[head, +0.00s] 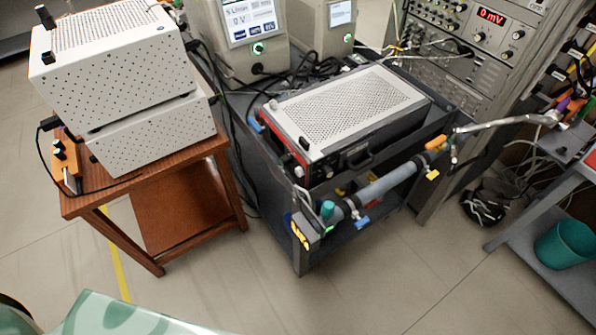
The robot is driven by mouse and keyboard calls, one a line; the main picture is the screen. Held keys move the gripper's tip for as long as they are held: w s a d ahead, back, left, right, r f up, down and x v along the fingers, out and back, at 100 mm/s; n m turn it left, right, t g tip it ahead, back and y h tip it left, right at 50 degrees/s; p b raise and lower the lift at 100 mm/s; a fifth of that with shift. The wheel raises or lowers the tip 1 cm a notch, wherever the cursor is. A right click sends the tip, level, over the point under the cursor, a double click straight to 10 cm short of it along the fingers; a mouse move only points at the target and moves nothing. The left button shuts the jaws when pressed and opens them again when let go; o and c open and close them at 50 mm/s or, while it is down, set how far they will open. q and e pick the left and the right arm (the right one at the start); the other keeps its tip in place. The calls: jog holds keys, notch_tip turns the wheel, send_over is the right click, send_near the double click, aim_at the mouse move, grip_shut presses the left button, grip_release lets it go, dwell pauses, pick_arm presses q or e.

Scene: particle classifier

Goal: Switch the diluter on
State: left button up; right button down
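No label reading "diluter" is legible, so I cannot tell for sure which device it is. A box with a perforated silver top (345,105) and a red-edged front sits on a dark grey cart (275,190). Small knobs and a handle show on its front, but its switch cannot be made out. Behind it stands a grey device with a lit screen (248,18) reading about 0 V and a green-lit round button (258,48). A second similar device (325,25) stands to its right, also with a green-lit button. Neither of my grippers is in view.
Two stacked white perforated boxes (125,75) stand on a wooden table (150,185) at left. A grey tube (385,185) with fittings runs along the cart's front. A rack with a red display (491,16) stands at right, near a teal bin (562,245).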

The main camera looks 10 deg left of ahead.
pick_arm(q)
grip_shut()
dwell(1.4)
